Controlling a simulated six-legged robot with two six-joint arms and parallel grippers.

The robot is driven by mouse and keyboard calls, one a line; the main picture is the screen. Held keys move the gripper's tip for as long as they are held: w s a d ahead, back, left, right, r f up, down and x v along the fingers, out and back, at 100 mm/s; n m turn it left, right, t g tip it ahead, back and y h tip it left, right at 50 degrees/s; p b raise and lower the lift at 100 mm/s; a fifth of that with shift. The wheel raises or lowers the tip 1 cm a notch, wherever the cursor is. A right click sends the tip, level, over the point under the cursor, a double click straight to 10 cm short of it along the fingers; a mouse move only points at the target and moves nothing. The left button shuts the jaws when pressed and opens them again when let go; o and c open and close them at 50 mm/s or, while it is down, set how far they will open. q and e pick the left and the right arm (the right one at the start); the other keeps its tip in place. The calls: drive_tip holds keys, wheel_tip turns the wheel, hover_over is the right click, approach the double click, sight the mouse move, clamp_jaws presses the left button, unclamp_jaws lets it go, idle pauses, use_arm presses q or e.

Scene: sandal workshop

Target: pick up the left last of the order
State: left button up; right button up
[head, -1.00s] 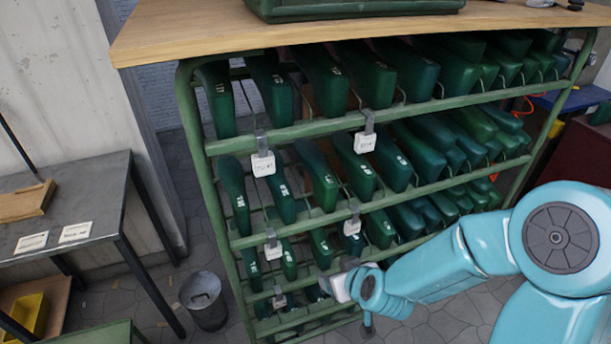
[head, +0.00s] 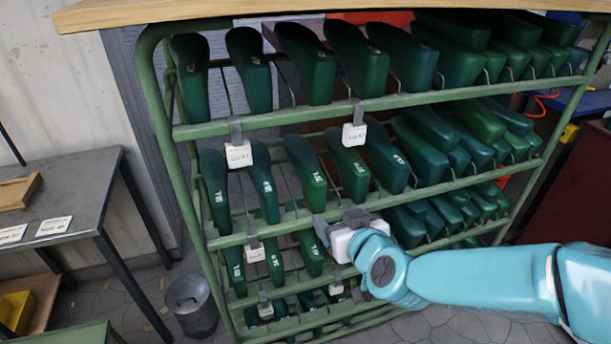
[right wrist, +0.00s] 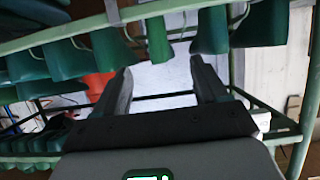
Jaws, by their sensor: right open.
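Dark green lasts with white size marks stand in rows on the green rack, among them one in the top row (head: 248,70) and one in the second row (head: 307,172). The frames do not show which is the left last of the order. My right gripper (head: 328,252) is open in front of the rack, by the rail below the second row, and covers part of the lasts behind it. In the right wrist view its two fingers (right wrist: 163,80) are spread with nothing between them. Green lasts (right wrist: 208,32) show beyond and above the fingertips. My left gripper is not in view.
The rack's rails (head: 290,126) carry white tags (head: 238,155). A wooden top (head: 200,14) overhangs the rack. A dark table (head: 75,205) stands at the left, with a grey bin (head: 190,305) on the floor between it and the rack.

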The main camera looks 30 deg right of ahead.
sight(317, 200)
drive_tip(key=p+x, duration=0.2)
drive_tip(key=x, duration=0.8)
drive_tip(key=shift+f, duration=0.1)
drive_tip(key=x, duration=0.6)
drive_tip(key=shift+d, duration=0.35)
drive_tip(key=c, duration=1)
